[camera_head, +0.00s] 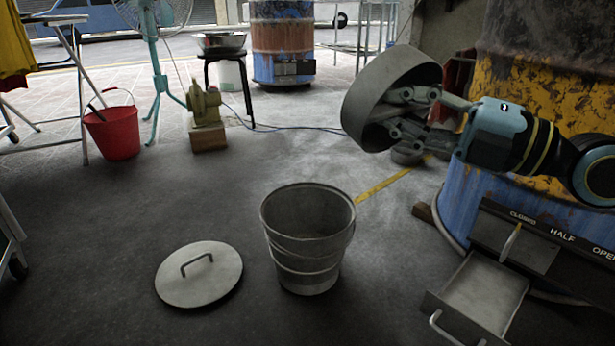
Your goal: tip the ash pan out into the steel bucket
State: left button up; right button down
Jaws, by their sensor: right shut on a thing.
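The steel bucket (291,262) stands upright and open on the floor in the lower middle of the head view. Its round lid (203,283) with a bar handle lies flat to its left. My right gripper (388,128) is shut on a round grey pan (377,75), up and to the right of the bucket. The pan is tilted on its side, hollow side towards the gripper; its contents are not visible. A rectangular ash pan (482,288) with a bar handle sticks out of the oven base at lower right and looks empty. My left gripper is not in view.
The barrel oven (457,205) stands at right, with a damper strip marked CLOSED, HALF, OPEN. A red bucket (115,133), a green fan stand (158,90), a small motor (205,105) and a stool are at the back left. The floor around the steel bucket is mostly clear.

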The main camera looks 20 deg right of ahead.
jog(key=w+d+f+m+t+h, duration=0.1)
jog(key=d+f+m+h, duration=0.15)
jog(key=f, duration=0.25)
jog(key=w+d+f+m+h, duration=0.2)
jog(key=d+f+h, duration=0.1)
jog(key=f, duration=0.1)
notch_tip(320, 180, down, 17)
jog(key=s+m+g+h, duration=0.2)
jog(key=m+h, duration=0.1)
jog(key=shift+s+a+h, duration=0.2)
jog(key=shift+a+h, duration=0.1)
jog(key=shift+h, duration=0.05)
jog(key=shift+r+g, duration=0.1)
jog(key=shift+g, duration=0.2)
